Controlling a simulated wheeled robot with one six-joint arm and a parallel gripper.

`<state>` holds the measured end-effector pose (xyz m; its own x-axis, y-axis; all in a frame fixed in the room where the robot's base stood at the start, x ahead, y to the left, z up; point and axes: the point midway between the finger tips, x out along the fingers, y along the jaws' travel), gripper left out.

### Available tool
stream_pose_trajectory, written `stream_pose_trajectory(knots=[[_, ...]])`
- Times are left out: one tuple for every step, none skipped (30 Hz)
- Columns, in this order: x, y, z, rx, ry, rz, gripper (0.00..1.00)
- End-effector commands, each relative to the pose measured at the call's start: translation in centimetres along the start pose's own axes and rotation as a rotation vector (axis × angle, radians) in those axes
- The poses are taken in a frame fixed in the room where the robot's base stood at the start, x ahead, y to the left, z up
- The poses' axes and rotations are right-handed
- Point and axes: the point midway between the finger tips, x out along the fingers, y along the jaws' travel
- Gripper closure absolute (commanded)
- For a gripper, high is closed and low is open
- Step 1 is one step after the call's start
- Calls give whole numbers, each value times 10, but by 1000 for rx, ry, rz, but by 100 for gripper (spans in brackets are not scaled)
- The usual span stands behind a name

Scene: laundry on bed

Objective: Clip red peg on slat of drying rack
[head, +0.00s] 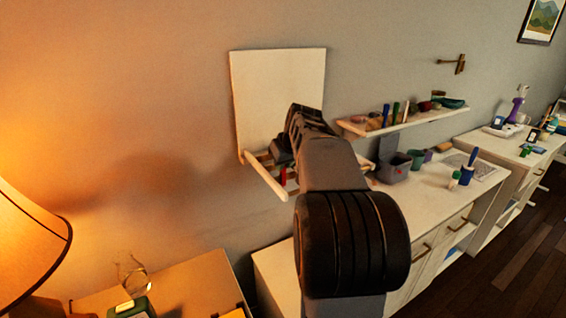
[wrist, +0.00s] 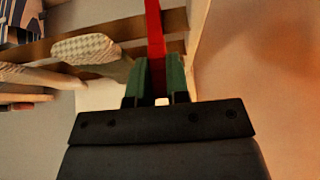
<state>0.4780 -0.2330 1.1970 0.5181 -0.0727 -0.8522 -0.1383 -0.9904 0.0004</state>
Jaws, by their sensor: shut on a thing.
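The drying rack (head: 278,95) is a pale panel on the wall with a frame folded out from its lower edge. In the wrist view, wooden slats (wrist: 125,27) of the rack run across the top. My gripper (wrist: 159,78), with green finger pads, is shut on the red peg (wrist: 154,32), which sticks out beyond the fingertips. The peg overlaps the slats in that view; I cannot tell whether it touches one. In the head view a bit of red, likely the peg (head: 283,175), shows beside the rack's front bar; my arm hides most of the gripper.
A wall shelf (head: 405,122) with small things is right of the rack. A lit lamp (head: 30,240) is at left.

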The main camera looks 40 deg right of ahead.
Motion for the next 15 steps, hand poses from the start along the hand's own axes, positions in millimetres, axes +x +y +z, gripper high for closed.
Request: stream_pose_trajectory(knots=[[2,0,1,0,0,0,100],[3,0,2,0,0,0,100],[4,0,2,0,0,0,100],[4,0,3,0,0,0,100],[5,0,3,0,0,0,100],[6,0,4,0,0,0,100],[6,0,4,0,0,0,100],[7,0,4,0,0,0,100],[8,0,5,0,0,0,100],[8,0,5,0,0,0,100],[9,0,5,0,0,0,100],[9,0,6,0,0,0,100],[9,0,6,0,0,0,100],[9,0,6,0,0,0,100],[9,0,6,0,0,0,100]])
